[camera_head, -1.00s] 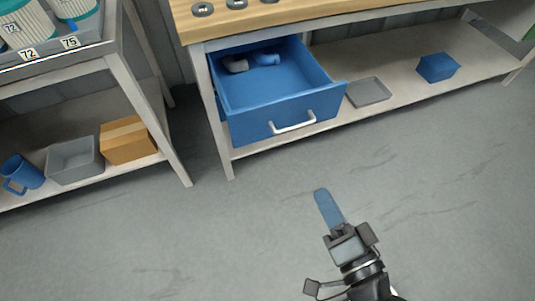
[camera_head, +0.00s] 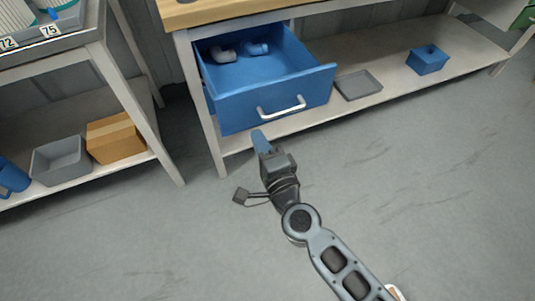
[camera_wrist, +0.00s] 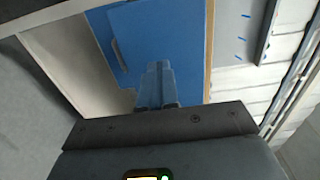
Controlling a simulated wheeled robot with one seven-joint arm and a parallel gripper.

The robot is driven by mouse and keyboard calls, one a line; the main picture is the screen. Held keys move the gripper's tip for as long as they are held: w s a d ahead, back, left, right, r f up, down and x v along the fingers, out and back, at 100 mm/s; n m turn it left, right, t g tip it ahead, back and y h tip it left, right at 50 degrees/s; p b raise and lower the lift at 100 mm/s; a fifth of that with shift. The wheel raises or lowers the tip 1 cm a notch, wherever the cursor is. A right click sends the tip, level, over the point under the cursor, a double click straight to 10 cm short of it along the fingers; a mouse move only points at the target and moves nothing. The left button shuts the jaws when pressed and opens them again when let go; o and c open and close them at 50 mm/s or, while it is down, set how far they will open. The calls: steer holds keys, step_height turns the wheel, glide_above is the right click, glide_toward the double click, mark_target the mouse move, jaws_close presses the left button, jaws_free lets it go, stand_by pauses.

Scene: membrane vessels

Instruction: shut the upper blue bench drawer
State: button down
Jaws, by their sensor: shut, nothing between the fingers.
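The blue bench drawer (camera_head: 233,110) is pulled out from under the wooden bench top, with its inside showing. It has a pale bar handle (camera_head: 281,106) on its front. White and blue pipe-like fittings (camera_head: 240,51) lie inside at the back. My gripper (camera_head: 259,137) is shut and empty, just below the left part of the drawer front in the head view; whether it touches cannot be told. In the wrist view the shut fingers (camera_wrist: 156,85) point toward the blue drawer front (camera_wrist: 183,45), with the handle at its left.
The lower shelf under the bench holds a grey tray (camera_head: 358,86) and a blue box (camera_head: 427,60). The floor in front is clear.

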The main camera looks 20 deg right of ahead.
mark_target(245, 114)
steer(key=w, duration=0.6)
steer(key=shift+w, duration=0.1)
